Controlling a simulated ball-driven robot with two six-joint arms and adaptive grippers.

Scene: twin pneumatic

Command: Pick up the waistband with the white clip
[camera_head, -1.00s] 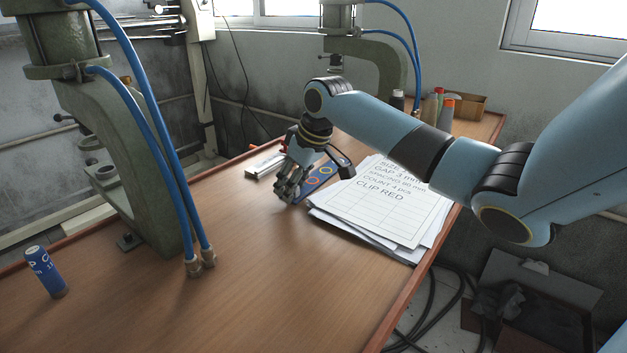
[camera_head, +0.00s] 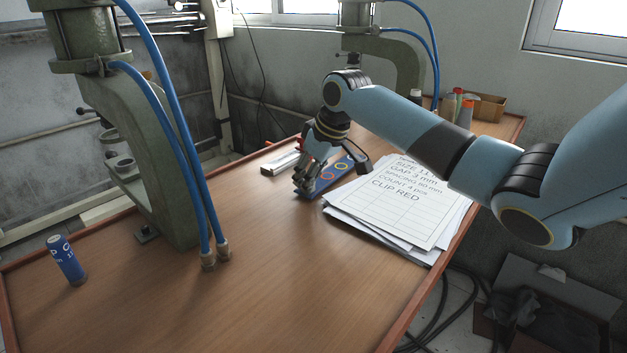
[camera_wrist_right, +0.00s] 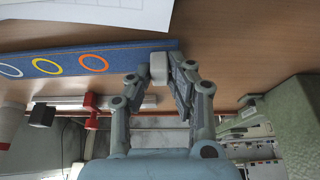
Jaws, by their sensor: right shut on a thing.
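The waistband is a flat blue strip with coloured rings (camera_head: 338,172), lying on the table beside the papers. In the right wrist view the blue waistband (camera_wrist_right: 115,58) crosses the upper left, with white, yellow and orange rings. A small white clip (camera_wrist_right: 158,66) is at its right part, between my fingertips. My right gripper (camera_head: 304,184) is at the waistband's near end. In the wrist view the right gripper (camera_wrist_right: 160,80) is shut on the white clip. Whether the strip is clear of the table cannot be told. My left gripper is not in view.
Papers (camera_head: 405,208) lie right of the waistband. A pale metal bar-like tool (camera_head: 285,163) lies just behind the gripper. A green press (camera_head: 165,170) with blue hoses and a blue can (camera_head: 67,260) stand at left. Bottles and a cardboard box (camera_head: 485,107) stand at the back right. The front table is clear.

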